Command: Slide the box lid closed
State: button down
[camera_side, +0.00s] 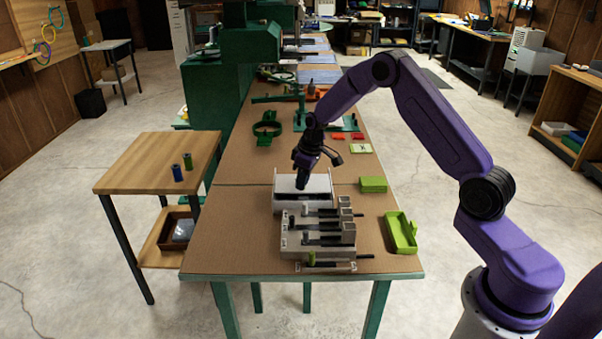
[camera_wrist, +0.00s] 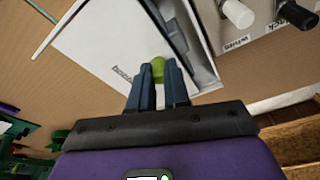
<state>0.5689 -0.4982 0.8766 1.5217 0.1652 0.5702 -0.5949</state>
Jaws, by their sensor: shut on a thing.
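The box (camera_side: 277,205) is pale grey and stands on the brown workbench in the side view, behind a grey fixture. Its white lid (camera_side: 290,183) lies flat over the far part, and a dark gap shows along the near side. In the wrist view the white lid (camera_wrist: 113,45) bears dark lettering and a round green knob (camera_wrist: 158,67). An opening shows between the lid and the box wall (camera_wrist: 202,40) at right. My gripper (camera_side: 302,186) reaches down to the lid. In the wrist view my gripper (camera_wrist: 160,78) has its dark fingers closed on either side of the green knob.
The grey fixture (camera_side: 290,240) with several sliders stands just in front of the box. A green tray (camera_side: 401,233) and green block (camera_side: 373,184) lie to the right. A green ring-shaped holder (camera_side: 267,128) stands behind. The bench left of the box is clear.

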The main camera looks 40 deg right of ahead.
jog(key=shift+s+a, duration=1.3)
jog(key=c, duration=1.1)
grip_release()
jog(key=shift+r, duration=0.1)
jog(key=shift+r, duration=2.9)
notch_tip(320, 180, up, 4)
